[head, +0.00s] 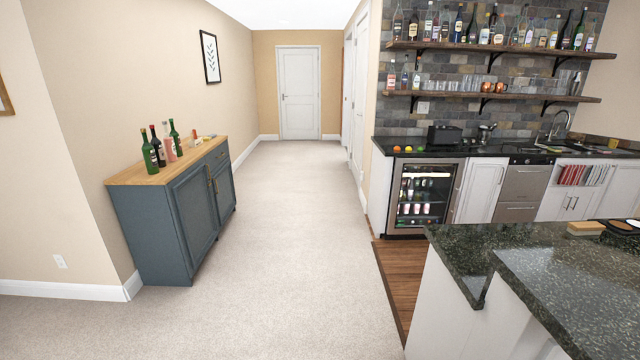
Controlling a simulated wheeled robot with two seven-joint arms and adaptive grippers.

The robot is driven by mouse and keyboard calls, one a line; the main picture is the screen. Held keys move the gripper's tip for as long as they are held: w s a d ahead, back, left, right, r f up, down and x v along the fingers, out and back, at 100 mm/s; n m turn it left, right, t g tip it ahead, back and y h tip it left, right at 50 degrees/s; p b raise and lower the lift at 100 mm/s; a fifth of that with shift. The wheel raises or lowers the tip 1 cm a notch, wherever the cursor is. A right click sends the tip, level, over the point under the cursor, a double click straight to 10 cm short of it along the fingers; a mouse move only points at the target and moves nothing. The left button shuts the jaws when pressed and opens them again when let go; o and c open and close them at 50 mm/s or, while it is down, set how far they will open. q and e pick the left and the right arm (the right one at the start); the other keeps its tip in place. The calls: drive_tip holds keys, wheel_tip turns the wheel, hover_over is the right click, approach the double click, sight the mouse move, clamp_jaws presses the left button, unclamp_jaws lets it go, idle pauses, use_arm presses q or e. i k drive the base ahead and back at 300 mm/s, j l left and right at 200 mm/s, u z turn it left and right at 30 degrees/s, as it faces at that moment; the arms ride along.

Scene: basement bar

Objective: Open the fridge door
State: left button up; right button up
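The fridge (423,198) is a small under-counter unit with a steel frame and a glass front. It stands at the left end of the back bar counter, right of the picture's middle. Its door (400,199) looks shut, and bottles and cans show on the shelves behind the glass. A vertical handle seems to run along the door's right side, but it is small at this distance. Neither of my grippers is in view.
A dark granite island (500,262) fills the lower right, in front of the bar. A blue cabinet (180,215) with bottles stands at left. Open carpet (290,260) fills the middle, meeting a wood floor strip (405,275) before the fridge.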

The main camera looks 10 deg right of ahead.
sight(459, 162)
drive_tip(key=i+j+z, duration=0.15)
drive_tip(key=i, duration=1.45)
drive_tip(key=i+z, duration=0.4)
drive_tip(key=i, duration=0.4)
drive_tip(key=i+z, duration=0.35)
drive_tip(key=i, duration=0.2)
drive_tip(key=i+z, duration=0.3)
drive_tip(key=i, duration=0.3)
